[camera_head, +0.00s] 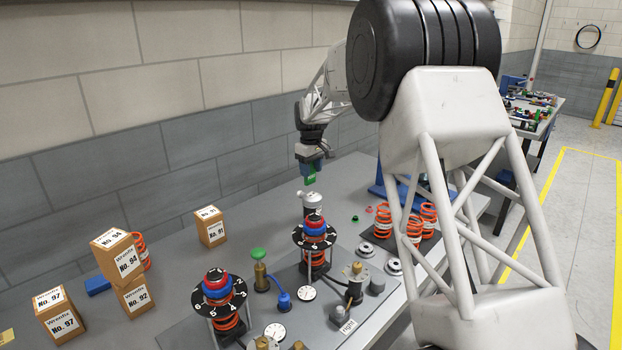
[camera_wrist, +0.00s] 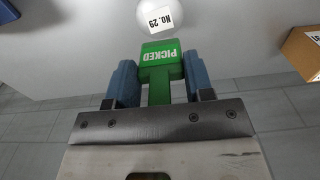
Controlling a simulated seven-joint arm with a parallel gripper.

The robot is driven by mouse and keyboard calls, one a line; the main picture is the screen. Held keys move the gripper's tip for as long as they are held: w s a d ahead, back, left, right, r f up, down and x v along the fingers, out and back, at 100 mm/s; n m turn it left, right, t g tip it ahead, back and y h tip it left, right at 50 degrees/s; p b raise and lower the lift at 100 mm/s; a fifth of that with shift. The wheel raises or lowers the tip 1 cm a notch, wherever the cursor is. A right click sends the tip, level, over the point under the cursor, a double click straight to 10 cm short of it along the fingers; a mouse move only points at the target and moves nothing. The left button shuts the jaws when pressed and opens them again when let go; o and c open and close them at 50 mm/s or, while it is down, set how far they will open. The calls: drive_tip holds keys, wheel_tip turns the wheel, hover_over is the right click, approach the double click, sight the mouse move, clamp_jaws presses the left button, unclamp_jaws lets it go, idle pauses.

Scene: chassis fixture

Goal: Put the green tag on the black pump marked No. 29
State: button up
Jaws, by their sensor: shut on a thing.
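My gripper (camera_head: 311,168) is shut on the green tag (camera_head: 310,180), which hangs below the fingers. In the wrist view, the blue fingers of my gripper (camera_wrist: 160,80) clamp the green tag (camera_wrist: 160,60), whose face reads PICKED upside down. Just beyond the tag is a pale, rounded top (camera_wrist: 168,14) with a label reading No. 29. In the head view, a pale-topped part (camera_head: 312,199) stands below the tag, apart from it; its lower body looks dark and is partly hidden. I cannot read its label there.
Dial-plate spring assemblies (camera_head: 219,292) stand on the grey plates in front, with a green-topped brass part (camera_head: 259,272) between them. Cardboard boxes (camera_head: 118,254) stand at left. Orange springs (camera_head: 383,222) stand at right. A stone wall runs close behind the bench.

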drive_tip(key=shift+f, duration=0.1)
drive_tip(key=shift+f, duration=1.7)
drive_tip(key=shift+f, duration=0.1)
drive_tip(key=o, duration=0.9)
wheel_tip(320, 180, up, 12)
drive_tip(key=shift+r, duration=0.15)
